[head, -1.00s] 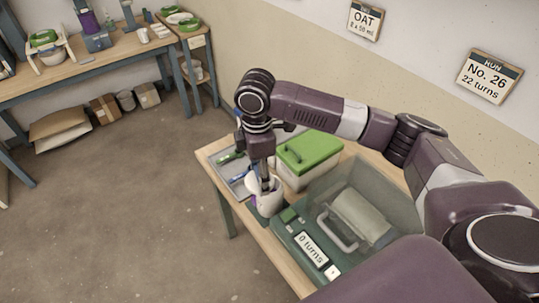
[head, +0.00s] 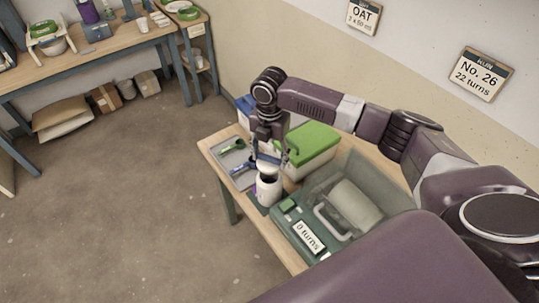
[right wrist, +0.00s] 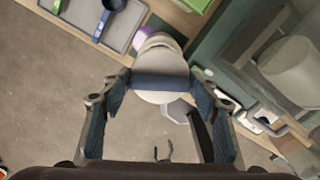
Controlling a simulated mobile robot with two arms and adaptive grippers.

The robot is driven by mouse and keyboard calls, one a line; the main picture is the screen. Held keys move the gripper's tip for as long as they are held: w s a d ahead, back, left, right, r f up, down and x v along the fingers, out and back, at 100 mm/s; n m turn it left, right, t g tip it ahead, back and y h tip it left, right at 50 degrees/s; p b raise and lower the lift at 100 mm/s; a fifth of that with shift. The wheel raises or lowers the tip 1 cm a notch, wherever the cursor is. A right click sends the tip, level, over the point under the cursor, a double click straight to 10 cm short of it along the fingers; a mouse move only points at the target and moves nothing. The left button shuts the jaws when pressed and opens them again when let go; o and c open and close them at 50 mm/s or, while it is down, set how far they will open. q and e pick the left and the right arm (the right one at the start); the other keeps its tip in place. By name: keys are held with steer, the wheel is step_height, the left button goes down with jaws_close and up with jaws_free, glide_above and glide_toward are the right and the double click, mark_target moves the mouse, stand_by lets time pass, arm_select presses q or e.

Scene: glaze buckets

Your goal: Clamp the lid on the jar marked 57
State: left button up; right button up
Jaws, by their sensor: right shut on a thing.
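A white jar (head: 268,190) stands upright at the table's left front edge, beside the green machine; I read no number on it. My right gripper (head: 268,160) is just above the jar, pointing down. In the right wrist view its two fingers (right wrist: 160,84) are shut on the ends of a blue bar (right wrist: 165,80). A pale round piece (right wrist: 162,62) lies right behind the bar; I cannot tell whether it is the lid or the jar's top. A purple patch (right wrist: 146,35) shows beside it. My left gripper is out of view.
A grey tray (head: 222,158) with green and blue scoops lies behind the jar. A green-lidded box (head: 312,142) stands to its right. The machine with a clear hood (head: 370,190) and a "0 turns" sign (head: 308,237) fills the table's front right.

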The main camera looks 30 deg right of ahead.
steer(key=shift+f+b, duration=2.2)
steer(key=shift+f, duration=0.5)
steer(key=shift+r+p, duration=0.1)
steer(key=shift+p, duration=0.5)
steer(key=shift+p, duration=0.3)
steer(key=shift+f, duration=0.6)
stand_by(0.4)
